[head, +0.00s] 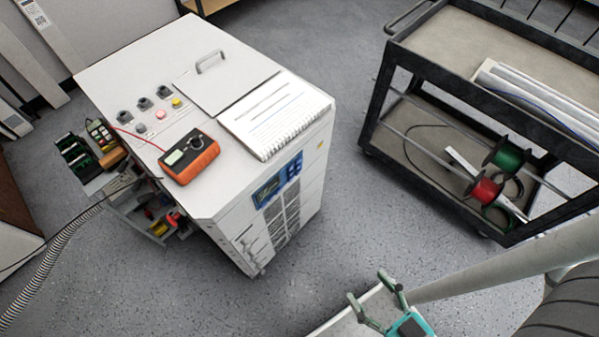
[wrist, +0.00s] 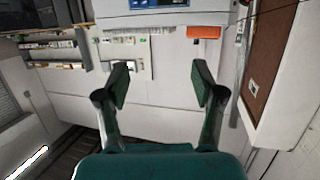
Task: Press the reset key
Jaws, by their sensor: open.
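A white cabinet (head: 215,190) stands left of centre in the head view. Its front has a blue panel (head: 277,180) with a small dark display and dark keys. On its top are black knobs and small buttons, among them a red button (head: 160,114) and a yellow button (head: 176,102). No label is readable, so I cannot tell which is the reset key. My gripper (head: 368,287) is open and empty, apart from the cabinet, at the lower right of it. In the wrist view my gripper (wrist: 162,82) shows its two fingers spread, with a blue panel (wrist: 160,3) cut off at the top edge.
An orange meter (head: 189,158) and a spiral notebook (head: 275,115) lie on the cabinet top near a metal handle (head: 210,61). A black cart (head: 470,60) with cable spools stands at the right. Grey floor (head: 345,200) is clear between cart and cabinet.

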